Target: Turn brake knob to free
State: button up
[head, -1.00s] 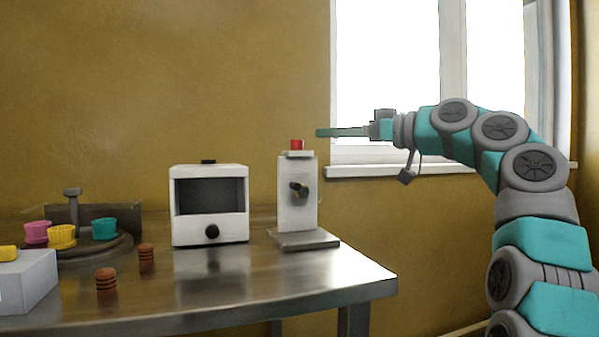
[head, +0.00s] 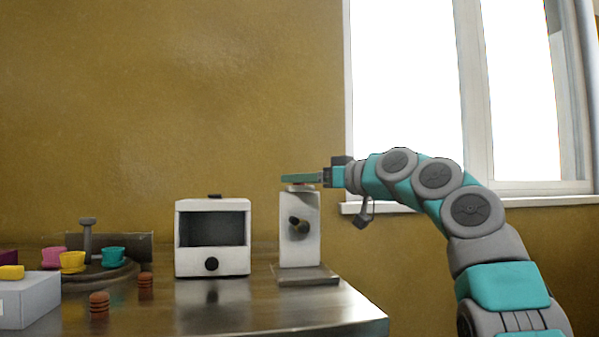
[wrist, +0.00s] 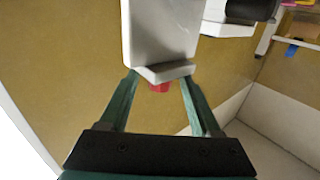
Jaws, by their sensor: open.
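A white post (head: 300,255) stands on a grey base plate (head: 306,275) at the table's right end. A dark lever-like knob (head: 299,225) sticks out of its front face. A red knob (wrist: 160,87) sits at the post's top plate; in the head view my fingers hide it. I cannot tell from a label which is the brake knob. My gripper (head: 286,178) is level at the top of the post, coming from the right. In the wrist view my gripper (wrist: 159,79) is open, one finger on each side of the red knob, with gaps visible.
A white box-shaped machine (head: 212,205) with a dark window and black knob stands left of the post. Farther left are a round stand (head: 100,275) with coloured cups, a grey box (head: 30,300) and brown striped pieces (head: 99,305). The table front between is clear.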

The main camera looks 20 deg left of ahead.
jog(key=shift+w+a, duration=0.15)
jog(key=shift+a, duration=0.3)
grip_shut()
dwell(0.3)
